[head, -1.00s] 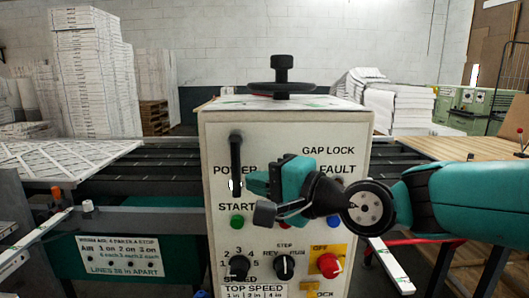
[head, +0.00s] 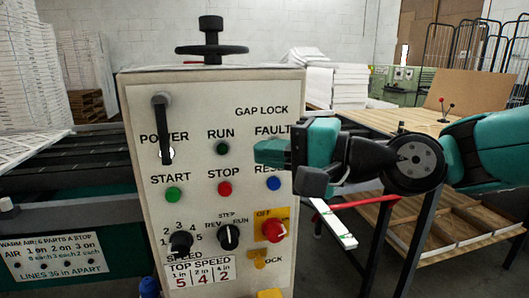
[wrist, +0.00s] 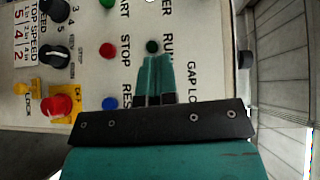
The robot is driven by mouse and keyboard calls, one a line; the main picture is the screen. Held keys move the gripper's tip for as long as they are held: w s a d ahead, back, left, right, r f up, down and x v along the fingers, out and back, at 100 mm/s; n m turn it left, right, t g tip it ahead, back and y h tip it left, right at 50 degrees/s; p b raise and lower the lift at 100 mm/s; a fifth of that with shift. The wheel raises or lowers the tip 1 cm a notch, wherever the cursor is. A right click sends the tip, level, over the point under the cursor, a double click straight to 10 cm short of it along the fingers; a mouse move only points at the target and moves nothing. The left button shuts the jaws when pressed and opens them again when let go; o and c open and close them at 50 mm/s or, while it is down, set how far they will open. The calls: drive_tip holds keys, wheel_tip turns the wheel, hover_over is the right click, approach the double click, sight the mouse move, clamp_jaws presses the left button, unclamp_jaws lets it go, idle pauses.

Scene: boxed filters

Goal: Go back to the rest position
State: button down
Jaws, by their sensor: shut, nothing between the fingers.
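My gripper (head: 264,152) is in front of the right side of a white control panel (head: 135,115), level with the FAULT and RESET labels. Its teal fingers point left and are shut and empty. In the wrist view the two fingers (wrist: 157,66) lie together over the panel face, near the green RUN light (wrist: 152,46). A gap to the panel cannot be judged. My arm comes in from the right edge and partly covers the FAULT and RESET lettering.
The panel carries a black POWER lever (head: 162,125), green START (head: 173,194), red STOP (head: 225,189) and blue RESET (head: 274,184) buttons, and a red OFF knob (head: 272,230). A black handwheel (head: 211,49) tops it. A wooden table (head: 385,121) stands behind my arm.

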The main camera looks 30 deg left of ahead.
drive_tip(key=d+f+n+t+h, duration=0.35)
drive_tip(key=d+h, duration=0.25)
drive_tip(key=d, duration=1.1)
drive_tip(key=s+d+f+h, duration=0.3)
drive_tip(key=s+d+f, duration=0.1)
drive_tip(key=d, duration=0.5)
drive_tip(key=s+d+f+n+h, duration=0.1)
drive_tip(key=s+d+f+h, duration=0.3)
drive_tip(key=d, duration=0.6)
drive_tip(key=shift+s+d+f+g, duration=0.25)
drive_tip(key=shift+s+g, duration=0.1)
drive_tip(key=shift+s, duration=0.9)
drive_tip(key=shift+a+n, duration=0.1)
drive_tip(key=shift+n, duration=0.15)
